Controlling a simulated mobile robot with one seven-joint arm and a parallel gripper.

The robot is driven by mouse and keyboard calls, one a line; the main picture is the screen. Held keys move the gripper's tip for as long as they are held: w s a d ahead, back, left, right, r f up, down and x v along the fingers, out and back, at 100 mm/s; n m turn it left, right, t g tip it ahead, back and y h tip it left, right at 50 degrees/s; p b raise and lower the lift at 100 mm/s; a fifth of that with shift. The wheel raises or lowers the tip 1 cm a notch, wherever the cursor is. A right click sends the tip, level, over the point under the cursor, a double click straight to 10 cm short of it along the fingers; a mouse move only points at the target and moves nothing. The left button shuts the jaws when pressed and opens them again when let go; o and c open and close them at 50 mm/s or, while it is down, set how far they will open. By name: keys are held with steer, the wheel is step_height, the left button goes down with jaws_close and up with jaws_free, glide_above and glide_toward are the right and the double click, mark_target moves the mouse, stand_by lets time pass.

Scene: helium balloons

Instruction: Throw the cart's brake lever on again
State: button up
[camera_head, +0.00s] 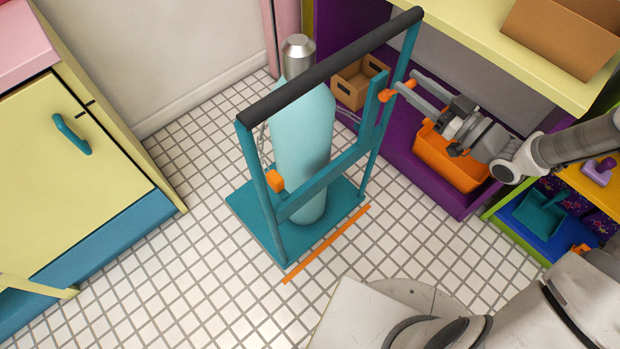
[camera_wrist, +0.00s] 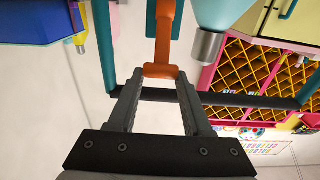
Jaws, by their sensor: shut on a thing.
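The teal cart (camera_head: 282,206) stands on the tiled floor with a pale teal gas cylinder (camera_head: 303,135) upright in its frame. Its orange brake lever (camera_head: 386,95) is on the teal upright at the cart's right side. My gripper (camera_head: 406,88) reaches in from the right, with its fingertips around the lever's orange end. In the wrist view, the orange lever (camera_wrist: 164,40) ends in a crosspiece between the fingertips of my gripper (camera_wrist: 161,76). My gripper is shut on this crosspiece. The lever's pivot is hard to make out.
The cart's black handle bar (camera_head: 330,65) runs above the lever. An orange bin (camera_head: 450,160) and a cardboard box (camera_head: 357,84) sit by the purple shelf behind. An orange strip (camera_head: 326,243) lies along the cart's front edge. Tiled floor is clear to the left.

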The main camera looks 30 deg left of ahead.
steer(key=shift+r, duration=0.1)
steer(key=shift+w+a+r, duration=0.3)
steer(key=shift+a+r, duration=0.1)
steer(key=shift+a, duration=0.4)
steer(key=shift+a+r, duration=0.1)
steer(key=shift+a, duration=0.05)
steer(key=shift+p+x, duration=0.3)
steer(key=shift+x, duration=0.45)
steer(key=shift+w+r, duration=0.1)
steer(key=shift+r, duration=0.05)
steer(key=o, duration=1.2)
steer(key=shift+a, duration=0.1)
